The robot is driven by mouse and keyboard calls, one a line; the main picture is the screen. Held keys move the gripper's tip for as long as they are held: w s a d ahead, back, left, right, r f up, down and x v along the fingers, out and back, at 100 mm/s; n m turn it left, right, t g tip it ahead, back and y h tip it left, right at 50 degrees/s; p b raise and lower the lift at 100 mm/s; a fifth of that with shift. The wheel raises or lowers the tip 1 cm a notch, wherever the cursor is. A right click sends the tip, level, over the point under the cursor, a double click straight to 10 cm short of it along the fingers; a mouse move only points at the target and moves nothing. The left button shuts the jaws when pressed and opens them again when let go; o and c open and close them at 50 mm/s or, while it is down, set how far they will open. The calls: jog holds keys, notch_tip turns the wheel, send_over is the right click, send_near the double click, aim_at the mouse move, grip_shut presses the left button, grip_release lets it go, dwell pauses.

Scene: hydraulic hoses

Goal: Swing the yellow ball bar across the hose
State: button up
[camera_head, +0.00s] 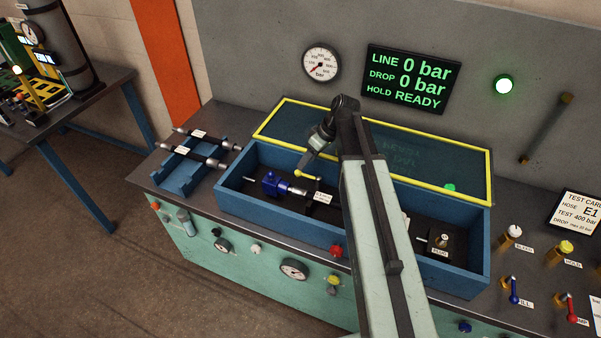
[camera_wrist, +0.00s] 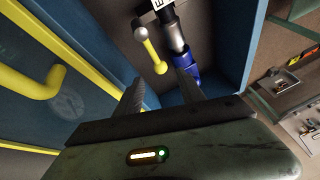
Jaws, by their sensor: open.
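The yellow ball bar (camera_wrist: 151,50) shows in the wrist view as a short yellow rod with a yellow ball at its near end and a silvery knob at its far end. It lies beside the hose (camera_wrist: 173,32), not across it. It also shows in the head view (camera_head: 308,176). The hose end has a silvery ferrule and a blue coupling (camera_head: 272,185) in the blue trough; my arm hides part of the hose run. My gripper (camera_wrist: 160,76) is open and empty, its fingers either side of the near ball in the wrist view. Contact cannot be told.
The raised yellow-framed clear lid (camera_head: 375,150) stands behind the trough (camera_head: 340,230). Its yellow handle (camera_wrist: 35,85) is near my gripper on the left. Two more hoses lie in a blue rack (camera_head: 185,170) at left. The display (camera_head: 412,78) reads 0 bar and READY.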

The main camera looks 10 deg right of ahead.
jog(key=b+x, duration=0.4)
jog(key=x, duration=0.2)
jog(key=shift+r, duration=0.1)
grip_shut()
dwell(1.1)
